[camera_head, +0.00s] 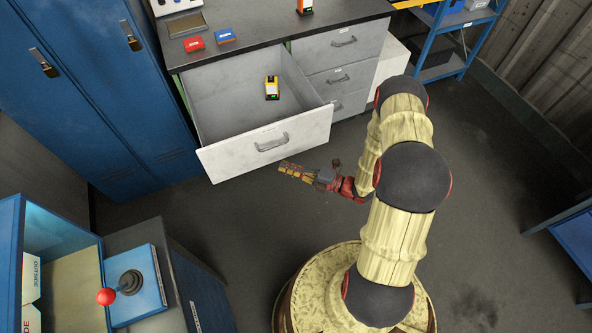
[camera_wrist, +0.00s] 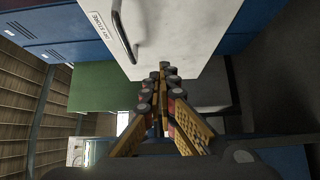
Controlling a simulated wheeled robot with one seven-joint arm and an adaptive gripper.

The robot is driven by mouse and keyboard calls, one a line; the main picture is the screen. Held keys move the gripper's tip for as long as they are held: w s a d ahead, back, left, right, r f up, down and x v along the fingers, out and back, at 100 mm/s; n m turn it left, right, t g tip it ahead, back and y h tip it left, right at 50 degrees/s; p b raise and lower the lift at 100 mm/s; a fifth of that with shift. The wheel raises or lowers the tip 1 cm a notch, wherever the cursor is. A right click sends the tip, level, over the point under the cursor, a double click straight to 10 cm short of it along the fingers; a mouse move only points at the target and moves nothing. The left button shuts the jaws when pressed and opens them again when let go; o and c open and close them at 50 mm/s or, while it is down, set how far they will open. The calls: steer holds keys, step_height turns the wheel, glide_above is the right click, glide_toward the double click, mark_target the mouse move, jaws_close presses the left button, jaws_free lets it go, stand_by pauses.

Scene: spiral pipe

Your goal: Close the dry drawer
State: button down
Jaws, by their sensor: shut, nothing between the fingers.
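The wide white drawer (camera_head: 265,146) in the counter stands pulled far out, with a metal handle (camera_head: 271,142) and a small label on its front. In the wrist view the drawer front (camera_wrist: 185,35) fills the upper middle. Its handle (camera_wrist: 122,38) is left of my fingers, beside a label that seems to read "DRY STORE". A yellow and black device (camera_head: 271,87) lies inside the drawer. My gripper (camera_head: 284,168) is shut and empty, just in front of the drawer front, right of and below the handle in the head view. Whether the fingertips (camera_wrist: 163,69) touch the front I cannot tell.
Several narrower drawers (camera_head: 337,78) right of it are shut. A red box (camera_head: 194,44) and a blue box (camera_head: 225,35) lie on the dark countertop (camera_head: 270,20). Blue lockers (camera_head: 110,100) stand at left. A blue joystick box (camera_head: 135,287) is at lower left.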

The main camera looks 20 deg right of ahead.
mark_target(272, 154)
steer(key=w+a+b, duration=0.1)
steer(key=w, duration=0.1)
steer(key=w+a, duration=0.1)
steer(key=w, duration=0.1)
steer(key=w+a+b, duration=0.1)
steer(key=w, duration=0.2)
steer(key=shift+b, duration=0.35)
